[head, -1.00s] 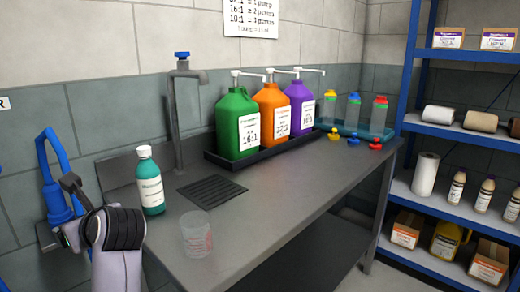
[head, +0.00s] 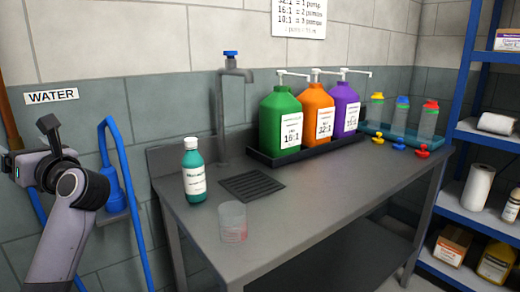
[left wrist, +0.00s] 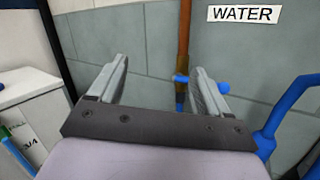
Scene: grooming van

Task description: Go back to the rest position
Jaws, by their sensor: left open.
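My left gripper (left wrist: 160,66) is open in the left wrist view, with nothing between its fingers. Behind it are the grey tiled wall, a brown upright pipe (left wrist: 184,40) and a blue valve handle (left wrist: 222,85). In the head view my left arm rises at the far left, clear of the steel counter (head: 320,190). Its fingers cannot be made out there. My right gripper is in no view.
On the counter stand a teal bottle (head: 194,175), a clear cup (head: 233,222) and a black tray (head: 258,158) with green, orange and purple jugs. A blue hose (head: 128,190) hangs close to my left arm. Blue shelving (head: 480,130) stands at right.

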